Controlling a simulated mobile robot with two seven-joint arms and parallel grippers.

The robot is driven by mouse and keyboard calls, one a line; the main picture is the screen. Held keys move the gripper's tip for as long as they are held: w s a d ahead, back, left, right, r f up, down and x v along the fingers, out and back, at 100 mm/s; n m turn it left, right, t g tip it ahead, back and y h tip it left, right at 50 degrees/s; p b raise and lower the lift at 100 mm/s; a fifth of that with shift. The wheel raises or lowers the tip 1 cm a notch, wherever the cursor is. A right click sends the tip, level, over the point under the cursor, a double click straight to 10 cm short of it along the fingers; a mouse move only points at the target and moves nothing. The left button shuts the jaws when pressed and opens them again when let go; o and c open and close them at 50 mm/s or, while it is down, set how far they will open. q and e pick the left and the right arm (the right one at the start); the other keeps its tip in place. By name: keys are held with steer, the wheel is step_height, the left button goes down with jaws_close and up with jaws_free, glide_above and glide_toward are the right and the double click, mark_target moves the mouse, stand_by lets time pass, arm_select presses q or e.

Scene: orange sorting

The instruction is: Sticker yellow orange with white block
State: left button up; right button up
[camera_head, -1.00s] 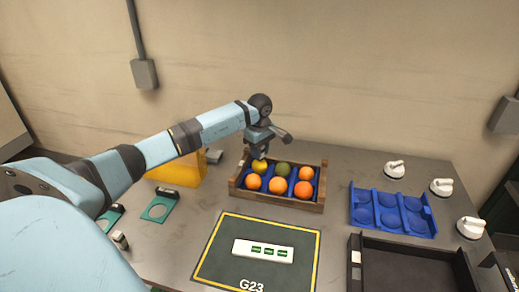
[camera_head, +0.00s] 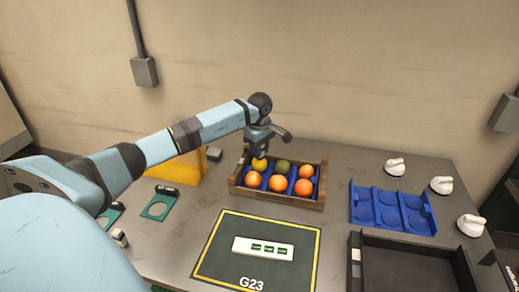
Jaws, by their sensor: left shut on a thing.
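The yellow orange (camera_head: 259,164) is at the back left of a wooden crate (camera_head: 290,202). My left gripper (camera_head: 260,155) reaches in from above and is shut on this orange, hiding its top. The orange is at or just above its place in the crate; the exact gap cannot be told. A flat white block (camera_head: 240,244) with green labels lies on a dark mat (camera_head: 213,262) marked G23 at the front. Several white knob-like pieces (camera_head: 442,185) stand at the right. My right gripper is not in view.
The crate also holds a dark green fruit (camera_head: 283,167) and several oranges (camera_head: 277,184). A blue tray with round hollows (camera_head: 391,214) is at the right, behind a black bin (camera_head: 408,243). A yellow container (camera_head: 178,172) and green plates (camera_head: 160,205) stand at the left.

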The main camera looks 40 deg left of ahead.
arm_select(q)
steer(key=shift+f+b, duration=0.35)
steer(key=shift+f, duration=0.1)
stand_by(1.0)
stand_by(0.3)
steer(key=shift+r+p, duration=0.45)
steer(key=shift+r, duration=0.35)
steer(key=shift+r+p, duration=1.35)
steer(key=shift+r, duration=1.4)
